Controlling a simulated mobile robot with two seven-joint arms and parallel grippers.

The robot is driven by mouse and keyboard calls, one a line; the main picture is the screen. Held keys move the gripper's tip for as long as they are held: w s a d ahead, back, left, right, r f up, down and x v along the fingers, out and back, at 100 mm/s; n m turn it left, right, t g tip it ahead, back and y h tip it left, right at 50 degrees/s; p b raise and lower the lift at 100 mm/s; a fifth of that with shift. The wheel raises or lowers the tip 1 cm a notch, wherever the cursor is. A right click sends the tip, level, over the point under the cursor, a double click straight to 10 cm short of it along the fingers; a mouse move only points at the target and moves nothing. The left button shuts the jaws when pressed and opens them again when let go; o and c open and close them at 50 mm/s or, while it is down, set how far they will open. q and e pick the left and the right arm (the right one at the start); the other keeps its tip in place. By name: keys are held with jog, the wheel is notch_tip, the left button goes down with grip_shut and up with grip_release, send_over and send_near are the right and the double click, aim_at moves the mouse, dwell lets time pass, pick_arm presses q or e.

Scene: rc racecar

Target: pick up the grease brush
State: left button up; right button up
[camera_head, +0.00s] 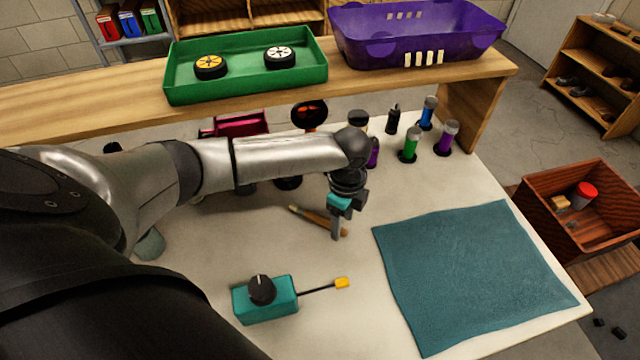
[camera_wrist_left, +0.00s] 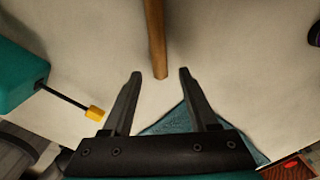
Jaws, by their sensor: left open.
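The grease brush lies on the pale tabletop, a slim stick with a wooden-brown handle (camera_head: 313,217), pointing from upper left to lower right in the head view. My left gripper (camera_head: 337,228) is over the brush's right part and hides some of it. In the left wrist view the brown handle (camera_wrist_left: 156,40) comes down from the top edge, its end at the gap between the two open fingers (camera_wrist_left: 158,75). Nothing is held between the fingers. The brush's other end is outside the wrist view. My right gripper is not in view.
A teal box with a black knob (camera_head: 264,298) and a yellow-tipped rod sits in front. A teal mat (camera_head: 470,270) covers the right. Several bottles (camera_head: 410,145) stand behind. A shelf above holds a green tray (camera_head: 185,88) and a purple basket (camera_head: 415,45).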

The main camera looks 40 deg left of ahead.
pick_arm(q)
notch_tip(320, 180, down, 2)
jog(key=shift+f, duration=0.1)
grip_shut()
dwell(0.5)
